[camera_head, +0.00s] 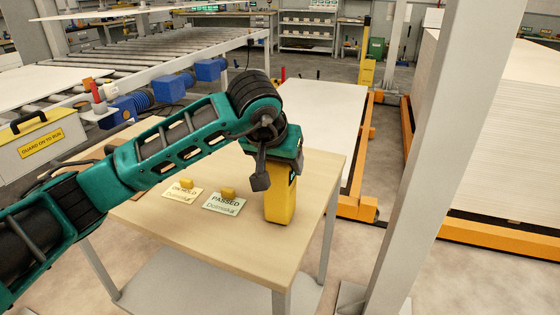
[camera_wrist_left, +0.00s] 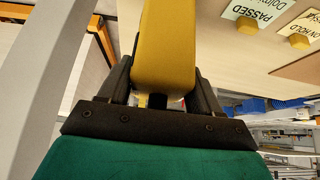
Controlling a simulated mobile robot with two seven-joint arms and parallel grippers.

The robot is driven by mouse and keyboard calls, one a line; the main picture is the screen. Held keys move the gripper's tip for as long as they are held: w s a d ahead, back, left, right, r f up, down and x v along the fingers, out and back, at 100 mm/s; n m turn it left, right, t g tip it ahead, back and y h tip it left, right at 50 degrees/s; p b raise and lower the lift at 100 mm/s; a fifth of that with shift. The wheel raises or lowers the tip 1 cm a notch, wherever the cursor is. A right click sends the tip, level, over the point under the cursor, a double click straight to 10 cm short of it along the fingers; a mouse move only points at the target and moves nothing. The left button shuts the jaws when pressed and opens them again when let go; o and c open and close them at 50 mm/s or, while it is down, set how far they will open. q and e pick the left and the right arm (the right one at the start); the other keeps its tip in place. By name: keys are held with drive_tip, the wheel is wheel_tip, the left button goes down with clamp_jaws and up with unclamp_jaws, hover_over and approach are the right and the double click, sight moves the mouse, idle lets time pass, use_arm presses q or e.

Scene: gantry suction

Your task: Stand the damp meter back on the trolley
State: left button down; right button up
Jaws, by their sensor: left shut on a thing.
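The damp meter (camera_head: 281,203) is a yellow, block-shaped body. It is upright at the right side of the wooden trolley top (camera_head: 205,240), beside the PASSED card. My left gripper (camera_head: 267,177) is above it, pointing down, with its fingers shut around its upper part. In the left wrist view the yellow meter (camera_wrist_left: 165,45) runs out from between the dark fingers. Its lower end appears at the trolley surface; I cannot tell whether it bears on it. The gripper hides the meter's top. My right gripper is not in view.
A PASSED card (camera_head: 225,204) and an ON HOLD card (camera_head: 181,193), each with a small yellow block, lie left of the meter. A grey post (camera_head: 415,150) stands right of the trolley. A grey case (camera_head: 35,148) is at the left. The trolley's front top is clear.

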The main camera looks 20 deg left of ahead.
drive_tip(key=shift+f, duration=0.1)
use_arm(q)
drive_tip(key=shift+c, duration=1)
unclamp_jaws()
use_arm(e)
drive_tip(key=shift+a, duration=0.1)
use_arm(q)
drive_tip(key=shift+s+r, duration=0.15)
drive_tip(key=shift+r, duration=0.25)
drive_tip(key=p+v, duration=0.1)
drive_tip(key=v, duration=1)
drive_tip(key=shift+s, duration=0.15)
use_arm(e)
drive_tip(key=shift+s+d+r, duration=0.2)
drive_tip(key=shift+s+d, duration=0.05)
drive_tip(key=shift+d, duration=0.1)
use_arm(q)
drive_tip(key=shift+r, duration=0.1)
